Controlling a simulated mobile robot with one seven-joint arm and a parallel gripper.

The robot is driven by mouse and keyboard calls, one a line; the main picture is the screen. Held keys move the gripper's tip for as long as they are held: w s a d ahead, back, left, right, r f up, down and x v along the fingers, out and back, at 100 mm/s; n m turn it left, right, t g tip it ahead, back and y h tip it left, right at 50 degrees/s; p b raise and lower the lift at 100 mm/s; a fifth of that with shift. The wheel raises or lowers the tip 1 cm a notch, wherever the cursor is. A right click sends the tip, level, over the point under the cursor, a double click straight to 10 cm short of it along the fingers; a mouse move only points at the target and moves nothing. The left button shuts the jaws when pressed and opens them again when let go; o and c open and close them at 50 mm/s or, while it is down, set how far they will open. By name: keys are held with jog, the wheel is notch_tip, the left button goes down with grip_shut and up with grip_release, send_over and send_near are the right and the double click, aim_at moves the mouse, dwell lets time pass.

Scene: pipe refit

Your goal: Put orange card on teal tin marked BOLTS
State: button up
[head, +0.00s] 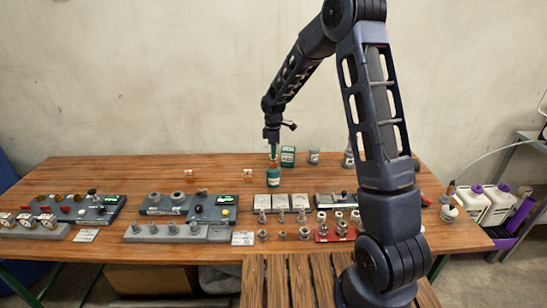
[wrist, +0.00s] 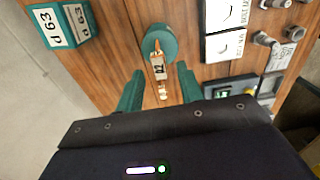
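A round teal tin (head: 273,183) with a pale label stands near the back middle of the bench; I cannot read BOLTS on it. A round teal top also shows in the wrist view (wrist: 148,35). A small orange piece (wrist: 157,46) is at that top, with a pale tag marked "B2" (wrist: 158,68) just below it; I cannot tell whether this is the orange card. My gripper (head: 273,154) is above the tin, pointing down. In the wrist view its teal fingers (wrist: 160,72) stand apart, with visible gaps on both sides of the tag.
A teal box (head: 288,156) and a grey container (head: 314,156) stand behind the tin. Pale square panels (head: 280,203) and rows of metal fittings (head: 303,232) lie in front. The bench's back left is mostly clear.

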notch_tip(320, 180, up, 8)
jog(key=s+d+r+m+t, duration=0.2)
jog(key=s+d+r+m, duration=0.6)
jog(key=s+d+r, duration=0.7)
jog(key=s+d+r+m+t, duration=0.1)
jog(key=s+d+m, duration=0.4)
jog(key=s, duration=0.5)
jog(key=s+d+r+m+t, duration=0.1)
jog(key=s+d+m, duration=0.4)
jog(key=s, duration=0.6)
jog(key=shift+t, duration=0.3)
